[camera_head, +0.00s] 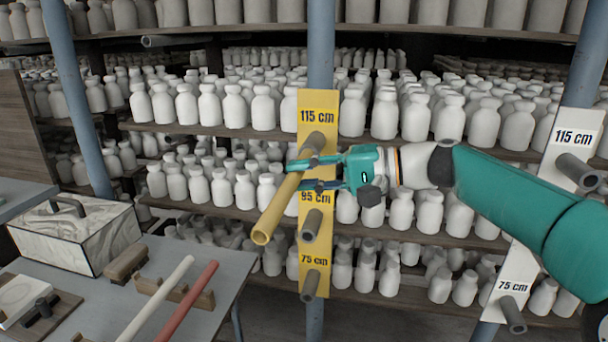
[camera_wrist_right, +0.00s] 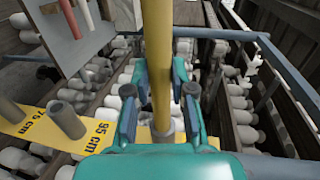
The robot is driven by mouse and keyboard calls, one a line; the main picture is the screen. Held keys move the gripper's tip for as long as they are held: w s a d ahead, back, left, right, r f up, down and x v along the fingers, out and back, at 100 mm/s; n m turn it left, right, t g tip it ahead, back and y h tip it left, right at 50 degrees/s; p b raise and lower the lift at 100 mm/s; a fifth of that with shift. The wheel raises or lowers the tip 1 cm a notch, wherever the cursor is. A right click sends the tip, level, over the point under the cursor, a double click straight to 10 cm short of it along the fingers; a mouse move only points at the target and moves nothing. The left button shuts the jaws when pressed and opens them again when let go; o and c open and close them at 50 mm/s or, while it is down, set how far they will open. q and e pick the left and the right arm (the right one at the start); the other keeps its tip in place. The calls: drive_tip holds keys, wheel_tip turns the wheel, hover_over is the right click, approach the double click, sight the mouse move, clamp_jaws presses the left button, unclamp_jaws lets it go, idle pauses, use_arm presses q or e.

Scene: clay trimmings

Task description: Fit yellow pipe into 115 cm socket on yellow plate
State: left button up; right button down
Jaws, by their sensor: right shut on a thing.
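The yellow pipe (camera_head: 275,217) slants from a free, open near end up to the grey 115 cm socket (camera_head: 316,141) on the yellow plate (camera_head: 313,266). My right gripper (camera_head: 302,174) is shut on the pipe close to its far end, just below and in front of that socket. In the right wrist view the pipe (camera_wrist_right: 157,45) runs between the fingers, and its far end meets a grey socket (camera_wrist_right: 165,131). I cannot tell how deep it sits, as the gripper partly hides the joint. My left gripper is not in view.
Grey 95 cm (camera_head: 312,224) and 75 cm (camera_head: 311,284) sockets jut out below. A white plate (camera_head: 575,139) with sockets stands at right. Shelves of white bottles fill the back. A table at lower left holds a white pipe (camera_head: 160,295), a red pipe (camera_head: 196,300) and a marbled box (camera_head: 75,236).

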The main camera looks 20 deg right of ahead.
drive_tip(key=shift+w+d+r+p, duration=0.1)
drive_tip(key=shift+w+d+p, duration=0.35)
drive_tip(key=shift+w, duration=0.15)
drive_tip(key=c, duration=0.9)
unclamp_jaws()
drive_tip(key=v, duration=1.2)
